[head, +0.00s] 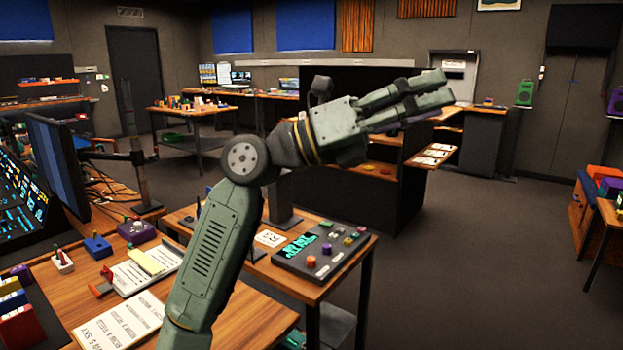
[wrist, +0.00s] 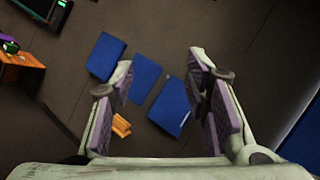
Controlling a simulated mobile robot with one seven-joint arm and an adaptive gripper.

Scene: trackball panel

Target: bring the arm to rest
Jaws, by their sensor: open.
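My gripper (head: 437,89) is raised above the desks in the head view, pointing to the right and slightly up. Its green-grey fingers look empty. In the wrist view my gripper (wrist: 160,82) shows two fingers with purple pads standing apart, with nothing between them but the distant wall and its blue panels (wrist: 143,80). The trackball panel (head: 318,250) is a dark box with colored knobs and a lit display. It lies on a small wooden table (head: 310,290) below my arm, well clear of the gripper.
A desk (head: 250,328) with papers, a blue box (head: 97,246) and a monitor (head: 58,165) is at the left. A dark partition (head: 340,170) with wooden shelves stands behind my gripper. Open floor (head: 490,260) lies to the right, with a side table (head: 607,212) at the edge.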

